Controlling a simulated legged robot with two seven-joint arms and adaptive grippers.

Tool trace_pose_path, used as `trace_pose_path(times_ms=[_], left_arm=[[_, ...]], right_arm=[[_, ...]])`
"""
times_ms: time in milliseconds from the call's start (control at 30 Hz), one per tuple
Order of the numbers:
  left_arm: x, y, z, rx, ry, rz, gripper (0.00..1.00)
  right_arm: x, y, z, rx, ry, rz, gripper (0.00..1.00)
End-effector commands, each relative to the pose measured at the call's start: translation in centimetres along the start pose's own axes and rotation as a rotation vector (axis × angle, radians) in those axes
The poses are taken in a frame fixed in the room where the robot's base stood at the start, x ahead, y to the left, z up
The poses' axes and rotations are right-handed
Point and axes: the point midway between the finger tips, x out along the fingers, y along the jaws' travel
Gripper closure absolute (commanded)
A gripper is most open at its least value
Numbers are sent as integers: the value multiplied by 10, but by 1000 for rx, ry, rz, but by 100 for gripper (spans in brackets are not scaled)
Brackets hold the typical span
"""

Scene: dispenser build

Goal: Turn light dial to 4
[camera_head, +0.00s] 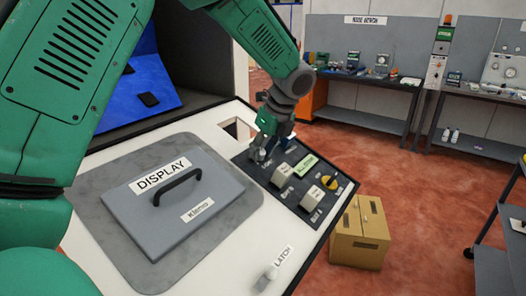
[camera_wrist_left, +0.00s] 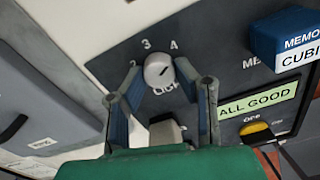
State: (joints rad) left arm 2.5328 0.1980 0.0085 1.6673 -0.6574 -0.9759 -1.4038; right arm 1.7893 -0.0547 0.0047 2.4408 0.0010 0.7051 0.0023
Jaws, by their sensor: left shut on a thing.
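The light dial (camera_wrist_left: 158,70) is a round, light grey knob on the dark control panel (camera_head: 247,172). My left gripper (camera_head: 259,153) is at the panel's upper left corner and hides the dial in the head view. In the left wrist view the gripper's fingers (camera_wrist_left: 160,88) stand on either side of the dial, shut on it. The label below the dial is partly hidden. My right gripper is not in view.
Beside the dial are pale switches (camera_head: 283,175), a green "ALL GOOD" display (camera_wrist_left: 257,101), a yellow knob (camera_head: 329,183) and a blue "MEMORY" block (camera_wrist_left: 284,38). A grey display cover (camera_head: 150,215) with a black handle lies left. A cardboard box (camera_head: 360,240) stands on the floor.

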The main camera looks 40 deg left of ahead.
Motion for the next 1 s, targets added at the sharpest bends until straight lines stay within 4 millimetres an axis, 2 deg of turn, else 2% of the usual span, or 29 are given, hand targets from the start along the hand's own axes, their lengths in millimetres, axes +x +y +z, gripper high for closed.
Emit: trace_pose_path(times_ms=[467, 500, 533, 867, 1000], left_arm=[[3, 1, -2, 16, 4, 5, 100], [3, 1, -2, 16, 4, 5, 64], [3, 1, -2, 16, 3, 4, 54], [-1, 2, 0, 13, 0, -1, 54], [-14, 1, 0, 12, -1, -4, 54]], right_arm=[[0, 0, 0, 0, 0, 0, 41], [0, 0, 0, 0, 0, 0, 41], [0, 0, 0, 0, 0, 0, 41], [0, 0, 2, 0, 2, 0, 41], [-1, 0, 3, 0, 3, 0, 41]])
